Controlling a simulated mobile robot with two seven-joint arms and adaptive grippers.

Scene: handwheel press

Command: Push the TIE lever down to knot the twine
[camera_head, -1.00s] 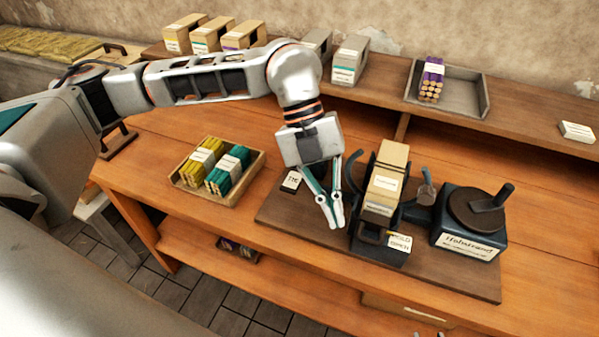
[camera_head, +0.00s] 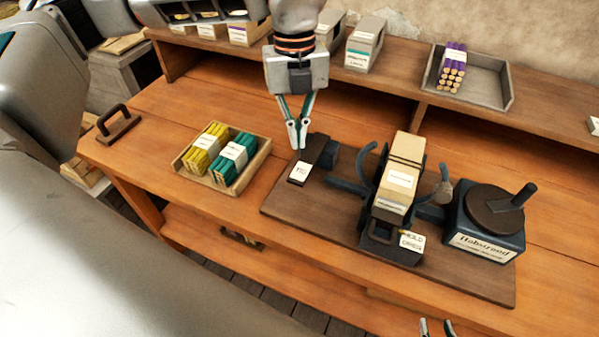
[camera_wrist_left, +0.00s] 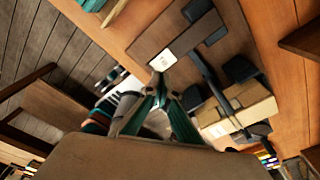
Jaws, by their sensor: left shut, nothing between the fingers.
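The TIE lever (camera_head: 318,150) is a dark block with a white TIE label (camera_head: 299,173) at the left end of the press's wooden base. My left gripper (camera_head: 297,148) is shut and empty, pointing down, its tips just behind the label in the head view. In the left wrist view the shut fingers (camera_wrist_left: 161,88) appear close to the label (camera_wrist_left: 163,60). I cannot tell whether they touch the lever. The press (camera_head: 388,240) holds a tan stack (camera_head: 402,170). I cannot make out any twine. Only the fingertips of my right gripper (camera_head: 436,328) show, spread apart.
A handwheel unit (camera_head: 485,235) stands at the base's right end. A wooden tray (camera_head: 178,166) with yellow and teal bundles sits left of the base. Behind is a raised shelf with boxes and a grey tray (camera_head: 490,93) with a purple bundle.

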